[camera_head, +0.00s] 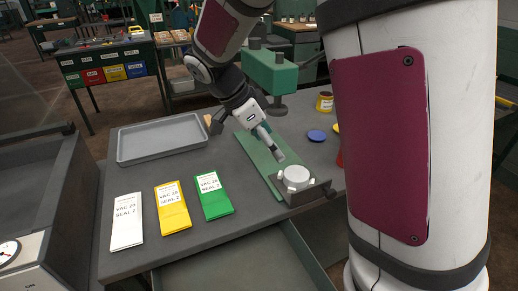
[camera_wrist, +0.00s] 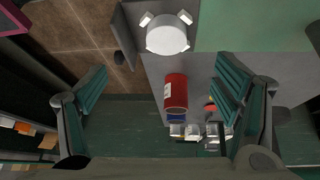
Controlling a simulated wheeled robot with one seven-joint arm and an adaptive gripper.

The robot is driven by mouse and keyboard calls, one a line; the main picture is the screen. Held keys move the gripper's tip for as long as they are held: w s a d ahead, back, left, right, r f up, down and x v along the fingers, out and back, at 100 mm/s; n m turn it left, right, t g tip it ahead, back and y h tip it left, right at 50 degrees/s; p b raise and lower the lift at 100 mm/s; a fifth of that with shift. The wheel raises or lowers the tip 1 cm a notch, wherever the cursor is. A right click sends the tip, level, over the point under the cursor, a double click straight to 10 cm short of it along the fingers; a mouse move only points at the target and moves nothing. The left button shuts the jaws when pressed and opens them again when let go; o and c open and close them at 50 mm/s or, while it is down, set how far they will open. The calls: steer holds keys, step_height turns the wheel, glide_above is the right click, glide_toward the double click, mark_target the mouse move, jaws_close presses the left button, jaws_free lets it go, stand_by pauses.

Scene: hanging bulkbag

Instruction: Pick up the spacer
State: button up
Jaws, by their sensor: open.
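No part is clearly marked as the spacer, so I cannot tell for sure which thing it is. A round white piece (camera_head: 296,177) with small pale blocks around it sits on a dark holder at the front end of the green strip. It also shows at the top of the wrist view (camera_wrist: 167,36). My gripper (camera_head: 274,150) is just behind and above it, tilted down toward it. In the wrist view my gripper (camera_wrist: 163,88) has its two green-padded fingers wide apart with nothing held. A red can (camera_wrist: 176,90) shows between the fingers, farther below.
A grey tray (camera_head: 124,148) lies at the back left of the bench. White (camera_head: 127,220), yellow (camera_head: 172,207) and green (camera_head: 213,194) packets lie along the front. A blue disc (camera_head: 317,136) and yellow jar (camera_head: 325,102) are at the right. A green machine (camera_head: 270,72) stands behind.

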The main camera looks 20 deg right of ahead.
steer(key=w+f+m, duration=0.1)
glide_toward(296, 173)
steer(key=shift+h, duration=0.3)
steer(key=f, duration=0.4)
steer(key=shift+s+d, duration=0.25)
steer(key=shift+d, duration=0.15)
steer(key=shift+d+x, duration=0.25)
steer(key=shift+x, duration=2.45)
steer(key=shift+r, duration=0.2)
steer(key=c, duration=1.5)
steer(key=shift+r, duration=0.1)
